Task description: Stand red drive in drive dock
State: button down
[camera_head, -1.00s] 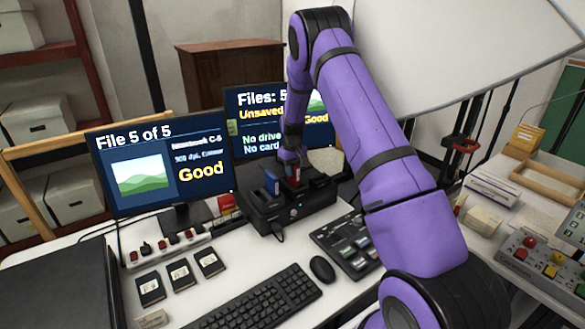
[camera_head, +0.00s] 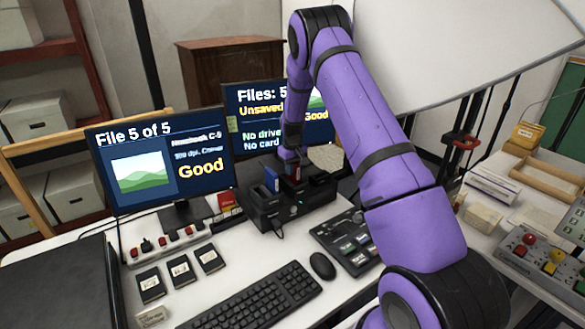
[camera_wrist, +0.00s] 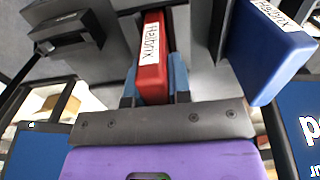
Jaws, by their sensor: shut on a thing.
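The red drive (camera_wrist: 152,70), with a white label reading Helbrix, is between the blue fingertips of my gripper (camera_wrist: 154,92) in the wrist view. My gripper is shut on it. In the head view the red drive (camera_head: 293,174) shows only as a small patch below my gripper (camera_head: 291,157), at the top of the black drive dock (camera_head: 292,210). I cannot tell how deep its lower end sits in a slot. A blue drive (camera_head: 271,180) stands upright in the dock just left of it, and shows in the wrist view (camera_wrist: 268,52).
Two monitors (camera_head: 160,165) stand behind and left of the dock; the rear one (camera_head: 250,115) reads "No drive". A keyboard (camera_head: 255,305), mouse (camera_head: 322,266) and control panel (camera_head: 350,240) lie in front. A red box (camera_head: 226,201) is left of the dock.

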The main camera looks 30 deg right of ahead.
jog(key=shift+f, duration=0.5)
jog(key=c, duration=1)
grip_release()
jog(key=shift+o, duration=0.2)
